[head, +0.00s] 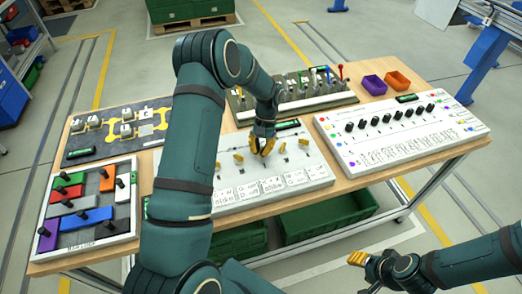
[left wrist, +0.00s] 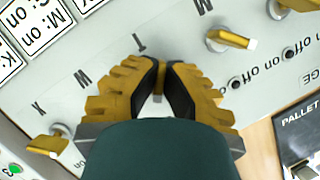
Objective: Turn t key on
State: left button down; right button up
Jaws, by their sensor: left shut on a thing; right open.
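The white key panel (head: 228,172) lies in the middle of the table, with yellow keys and a row of printed cards. My left gripper (head: 264,148) reaches down onto it. In the left wrist view, my left gripper (left wrist: 158,72) is shut on the t key (left wrist: 158,92), beside the printed letter T; the fingers hide most of this key, so its angle cannot be told. Another yellow key (left wrist: 232,38) is at the upper right and one (left wrist: 46,143) at the lower left. My right gripper (head: 357,259) is open and empty, off the table's front right.
A slider board (head: 136,206) and a dark board (head: 78,144) are at the left. A switch rack (head: 240,108) stands behind the panel. A white knob panel (head: 400,160) is at the right, with purple (head: 374,85) and orange (head: 397,82) bins behind it.

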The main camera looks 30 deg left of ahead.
pick_arm(q)
jog(key=shift+m, duration=0.6)
jog(key=shift+s, duration=0.1)
jog(key=c, duration=1.1)
grip_release()
jog(key=shift+y, duration=0.3)
jog(key=v, duration=1.2)
jog(key=shift+s, duration=0.1)
